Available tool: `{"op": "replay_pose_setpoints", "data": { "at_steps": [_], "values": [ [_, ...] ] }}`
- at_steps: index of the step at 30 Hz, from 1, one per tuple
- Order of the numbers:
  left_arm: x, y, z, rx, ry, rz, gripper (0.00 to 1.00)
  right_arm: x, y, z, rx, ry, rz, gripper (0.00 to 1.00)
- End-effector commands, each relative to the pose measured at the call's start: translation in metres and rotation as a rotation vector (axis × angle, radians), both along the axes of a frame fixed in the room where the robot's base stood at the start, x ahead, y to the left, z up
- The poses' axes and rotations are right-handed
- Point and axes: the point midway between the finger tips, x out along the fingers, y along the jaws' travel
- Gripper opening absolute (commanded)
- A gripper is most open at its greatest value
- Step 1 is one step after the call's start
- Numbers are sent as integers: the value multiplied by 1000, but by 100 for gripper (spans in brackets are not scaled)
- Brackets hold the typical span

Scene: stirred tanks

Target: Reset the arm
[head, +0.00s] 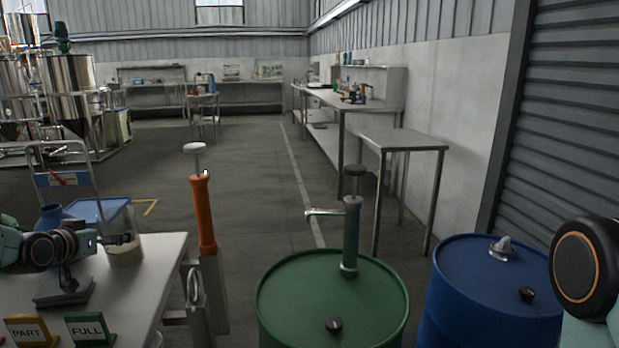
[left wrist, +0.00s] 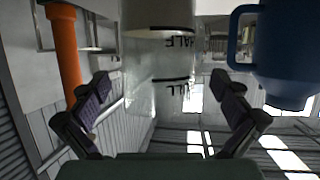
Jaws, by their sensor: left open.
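My left gripper (head: 118,239) reaches in from the left over the light table and is at a clear beaker (head: 125,254) on that table. In the left wrist view my left gripper (left wrist: 160,92) has its two fingers spread wide. The beaker (left wrist: 157,60), marked HALF and FULL, shows upside down between them, with a visible gap to each finger. A blue jug (head: 52,217) stands behind my left arm; it also shows in the left wrist view (left wrist: 285,60). My right arm shows only in part at the right edge, and its gripper is out of view.
PART (head: 27,331) and FULL (head: 90,329) signs stand on the table's (head: 150,285) front. An orange-handled pump (head: 203,215) rises just right of it. A green drum (head: 300,300) with a pump and a blue drum (head: 480,290) stand farther right.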

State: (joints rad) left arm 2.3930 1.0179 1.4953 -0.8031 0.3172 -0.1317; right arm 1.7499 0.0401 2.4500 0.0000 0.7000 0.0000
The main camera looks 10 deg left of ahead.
Motion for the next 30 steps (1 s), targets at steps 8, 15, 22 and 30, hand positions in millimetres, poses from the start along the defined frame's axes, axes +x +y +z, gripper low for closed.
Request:
{"op": "replay_pose_setpoints", "data": {
  "at_steps": [8,15,22,30],
  "values": [
    [11,1,-5,1,-1,0,100,0,0,-10,0,0,0,40],
    [12,1,-4,0,-1,-1,100,0,0,-10,0,0,0,40],
    [10,1,-3,-2,-1,0,100,0,0,-8,0,0,0,40],
    [-8,-1,7,-6,-3,1,100,0,0,11,0,0,0,40]
  ]
}}
